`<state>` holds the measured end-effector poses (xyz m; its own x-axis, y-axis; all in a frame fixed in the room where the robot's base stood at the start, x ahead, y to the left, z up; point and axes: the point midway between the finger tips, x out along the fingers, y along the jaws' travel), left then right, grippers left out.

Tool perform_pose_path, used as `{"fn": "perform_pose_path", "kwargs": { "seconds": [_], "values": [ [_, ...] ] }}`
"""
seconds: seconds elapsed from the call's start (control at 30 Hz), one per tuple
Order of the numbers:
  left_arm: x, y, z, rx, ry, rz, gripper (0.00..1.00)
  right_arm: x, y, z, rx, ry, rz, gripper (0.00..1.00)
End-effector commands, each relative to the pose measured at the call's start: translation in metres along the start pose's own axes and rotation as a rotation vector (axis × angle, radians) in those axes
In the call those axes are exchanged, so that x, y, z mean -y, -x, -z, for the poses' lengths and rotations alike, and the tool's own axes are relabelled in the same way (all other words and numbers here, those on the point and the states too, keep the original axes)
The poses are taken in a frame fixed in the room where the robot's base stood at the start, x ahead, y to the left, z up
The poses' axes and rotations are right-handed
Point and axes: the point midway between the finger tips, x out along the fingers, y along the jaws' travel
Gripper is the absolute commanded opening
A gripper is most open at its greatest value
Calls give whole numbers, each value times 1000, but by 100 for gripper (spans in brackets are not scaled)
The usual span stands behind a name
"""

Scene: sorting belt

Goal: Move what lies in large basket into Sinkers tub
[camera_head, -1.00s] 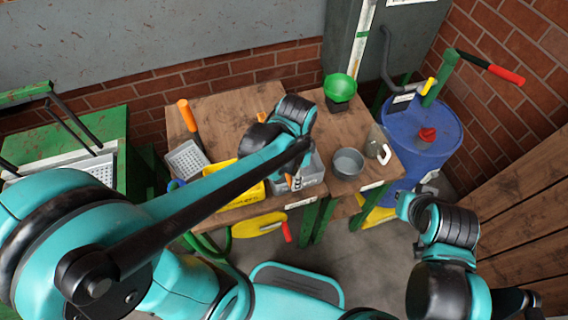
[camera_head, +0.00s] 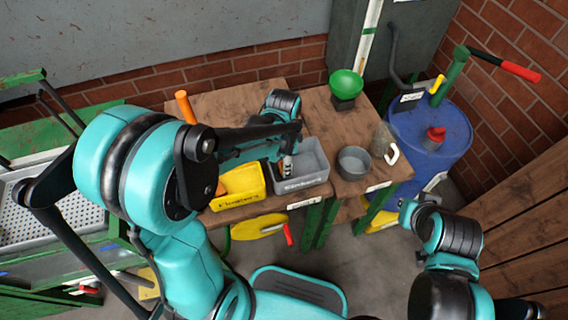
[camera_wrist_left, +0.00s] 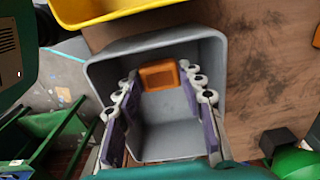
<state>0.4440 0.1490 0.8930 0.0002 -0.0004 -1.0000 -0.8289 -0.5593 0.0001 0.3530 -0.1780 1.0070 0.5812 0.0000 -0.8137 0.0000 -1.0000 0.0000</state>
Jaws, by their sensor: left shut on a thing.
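The grey tub (camera_head: 313,162), which I take as the Sinkers tub, stands on the wooden table beside a yellow tub; its label is too small to read surely. My left gripper (camera_head: 287,165) is over this tub. In the left wrist view its two fingertips (camera_wrist_left: 160,78) close on a small orange block (camera_wrist_left: 160,75), with the grey tub (camera_wrist_left: 205,45) around and below. I cannot tell whether the block touches the tub floor. I cannot surely identify the large basket.
The yellow tub (camera_head: 245,181) stands left of the grey tub, with something orange at its left. A round grey bowl (camera_head: 353,163), a clear jug (camera_head: 381,143) and a green funnel (camera_head: 346,84) stand to the right. A perforated metal tray (camera_head: 50,222) lies at left.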

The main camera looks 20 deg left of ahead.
Motion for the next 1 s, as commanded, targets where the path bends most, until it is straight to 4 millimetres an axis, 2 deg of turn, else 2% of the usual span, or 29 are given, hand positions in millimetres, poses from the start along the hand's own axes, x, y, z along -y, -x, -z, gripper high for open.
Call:
{"fn": "perform_pose_path", "kwargs": {
  "seconds": [0.57,0.6,0.67,1.0],
  "values": [
    [0,-12,0,0,0,0,11,0,-8,-6,0,0,0,0],
    [0,-11,0,0,0,0,44,0,-8,-6,0,0,0,0],
    [0,-11,0,0,0,0,59,0,-8,-6,0,0,0,0],
    [0,-9,0,0,0,0,59,0,-6,-5,0,0,0,0]
  ]
}}
